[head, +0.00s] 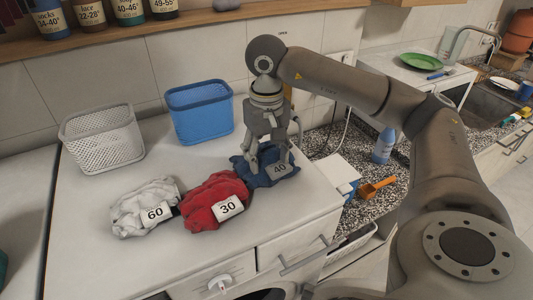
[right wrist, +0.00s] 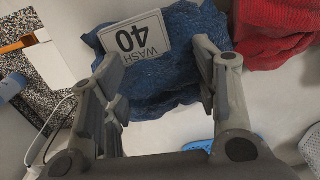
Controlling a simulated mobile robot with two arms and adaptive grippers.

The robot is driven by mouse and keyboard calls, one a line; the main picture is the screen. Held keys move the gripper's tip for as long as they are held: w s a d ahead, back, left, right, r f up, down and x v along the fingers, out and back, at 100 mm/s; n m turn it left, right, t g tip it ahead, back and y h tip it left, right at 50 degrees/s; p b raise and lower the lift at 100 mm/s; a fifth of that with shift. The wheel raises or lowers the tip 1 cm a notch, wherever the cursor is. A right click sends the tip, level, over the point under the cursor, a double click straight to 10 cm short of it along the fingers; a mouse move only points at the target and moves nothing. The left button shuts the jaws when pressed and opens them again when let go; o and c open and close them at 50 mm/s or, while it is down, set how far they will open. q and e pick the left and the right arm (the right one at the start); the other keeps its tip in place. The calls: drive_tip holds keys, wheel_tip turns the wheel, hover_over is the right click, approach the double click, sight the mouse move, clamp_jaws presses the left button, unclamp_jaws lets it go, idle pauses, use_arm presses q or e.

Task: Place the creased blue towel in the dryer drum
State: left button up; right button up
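The creased blue towel (head: 262,176) lies crumpled on the white worktop, at the right end of a row of laundry piles, with a white "40" label on it. My right gripper (head: 270,160) points down over it, fingers spread on either side of the cloth. In the right wrist view the towel (right wrist: 165,85) lies beyond and between the open fingertips (right wrist: 160,72), its label reading "WASH 40". I cannot tell whether the fingertips touch it. The rim of a round machine door (head: 268,293) shows at the bottom of the head view; no drum interior is visible. My left gripper is out of view.
A red pile (head: 208,203) labelled 30 lies left of the towel, then a white pile (head: 143,205) labelled 60. A grey basket (head: 103,140) and a blue basket (head: 200,112) stand behind. An orange scoop (head: 378,187) and a blue bottle (head: 384,146) are on the right.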

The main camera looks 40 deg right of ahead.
drive_tip(key=o, duration=0.4)
drive_tip(key=shift+r, duration=0.1)
